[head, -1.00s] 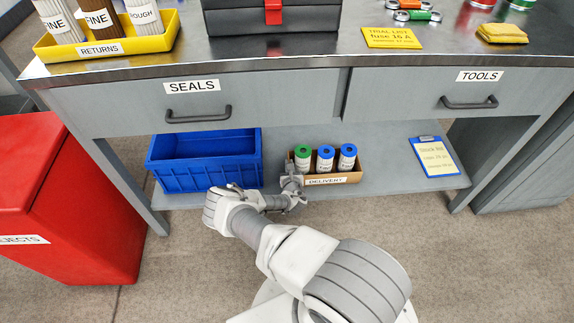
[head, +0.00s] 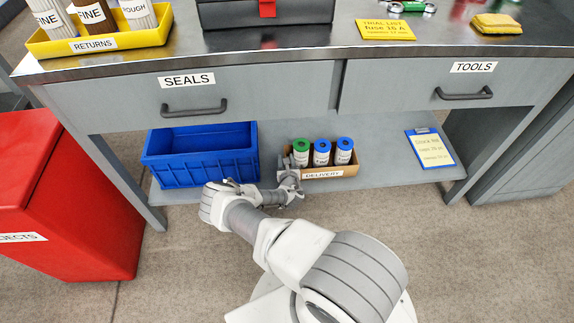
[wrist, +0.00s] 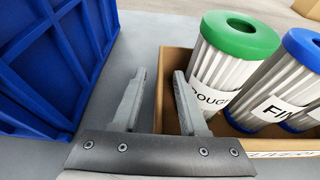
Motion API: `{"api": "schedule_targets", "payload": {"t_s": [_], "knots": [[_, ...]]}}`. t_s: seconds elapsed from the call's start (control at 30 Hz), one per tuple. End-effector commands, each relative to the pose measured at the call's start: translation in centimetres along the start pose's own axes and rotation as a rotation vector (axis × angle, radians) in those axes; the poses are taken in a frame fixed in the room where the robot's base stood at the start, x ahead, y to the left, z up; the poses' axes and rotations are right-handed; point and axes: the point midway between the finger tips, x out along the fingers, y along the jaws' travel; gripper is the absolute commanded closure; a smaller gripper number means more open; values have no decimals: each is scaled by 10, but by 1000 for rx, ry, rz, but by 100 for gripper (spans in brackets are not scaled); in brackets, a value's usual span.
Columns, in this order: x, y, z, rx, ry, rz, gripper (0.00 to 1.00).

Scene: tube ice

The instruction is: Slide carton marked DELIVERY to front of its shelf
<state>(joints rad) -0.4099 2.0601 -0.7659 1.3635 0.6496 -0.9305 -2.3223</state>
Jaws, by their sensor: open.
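The brown carton marked DELIVERY (head: 348,170) stands on the lower shelf, its label near the shelf's front edge. It holds a green-capped tube (head: 300,152) and two blue-capped tubes (head: 321,153). My gripper (head: 288,170) is at the carton's left end. In the wrist view my gripper (wrist: 160,76) is open, with the carton's left wall (wrist: 163,62) between its fingers. The right finger is inside, by the green-capped tube (wrist: 222,72); the left finger is outside. The wall's contact with the fingers cannot be told.
A blue bin (head: 205,170) stands on the lower shelf (head: 385,175) just left of my gripper. A blue clipboard (head: 430,149) lies to the right, with clear shelf between it and the carton. Drawers hang above. A red bin (head: 70,200) stands on the floor at left.

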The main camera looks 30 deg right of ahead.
Motion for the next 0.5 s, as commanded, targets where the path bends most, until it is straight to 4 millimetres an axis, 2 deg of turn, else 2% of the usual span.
{"api": "schedule_targets", "payload": {"t_s": [0.17, 0.5], "knots": [[-22, 1, 3, -3, 2, 0, 58], [-104, 1, 3, -3, 3, 1, 58]]}}
